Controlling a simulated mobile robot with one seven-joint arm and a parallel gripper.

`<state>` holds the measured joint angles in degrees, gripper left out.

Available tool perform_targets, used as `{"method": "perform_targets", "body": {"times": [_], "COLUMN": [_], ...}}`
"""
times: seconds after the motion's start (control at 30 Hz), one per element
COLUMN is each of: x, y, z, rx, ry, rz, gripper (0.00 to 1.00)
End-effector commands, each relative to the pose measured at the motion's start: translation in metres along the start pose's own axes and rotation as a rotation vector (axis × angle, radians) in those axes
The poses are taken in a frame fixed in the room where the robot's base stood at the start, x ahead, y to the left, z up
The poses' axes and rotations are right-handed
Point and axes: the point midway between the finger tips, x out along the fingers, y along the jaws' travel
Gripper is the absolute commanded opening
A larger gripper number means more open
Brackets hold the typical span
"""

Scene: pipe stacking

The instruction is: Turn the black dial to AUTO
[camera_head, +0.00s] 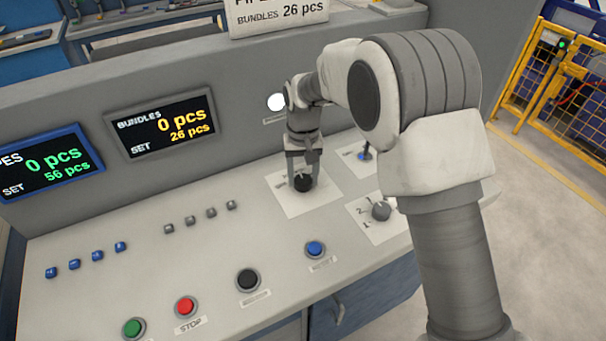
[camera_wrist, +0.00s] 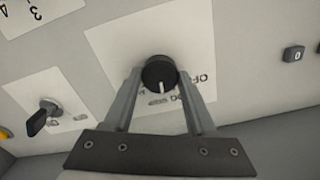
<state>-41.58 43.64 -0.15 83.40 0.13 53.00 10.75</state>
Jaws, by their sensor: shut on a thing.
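The black dial (camera_head: 303,183) sits on a white label plate (camera_head: 318,203) on the sloped control panel. In the wrist view the dial (camera_wrist: 159,73) is round, with a white pointer mark facing the lower edge of the picture. Printed words lie beside it on the plate, partly covered by a finger and too small to read surely. My gripper (camera_head: 302,172) reaches down to the dial from above. In the wrist view my gripper (camera_wrist: 160,80) has one finger on each side of the dial, shut on it.
A grey selector knob (camera_head: 381,211) and a blue-tipped lever switch (camera_head: 365,154) stand close to the right. Green, red, black and blue push buttons (camera_head: 247,280) line the panel's front. Two counter displays (camera_head: 160,124) are at the back. A yellow fence (camera_head: 555,75) stands far right.

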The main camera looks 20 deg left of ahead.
Motion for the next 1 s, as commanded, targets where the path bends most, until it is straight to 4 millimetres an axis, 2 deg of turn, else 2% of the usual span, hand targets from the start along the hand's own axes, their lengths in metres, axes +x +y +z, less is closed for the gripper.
{"method": "perform_targets", "body": {"times": [0.6,1.0], "x": [-0.0019,-0.0015], "y": [0.0001,0.0001], "z": [-0.0008,-0.0009], "rx": [0.582,0.861], "ry": [0.003,0.004], "rz": [-0.001,-0.002], "gripper": [0.01,0.01]}}
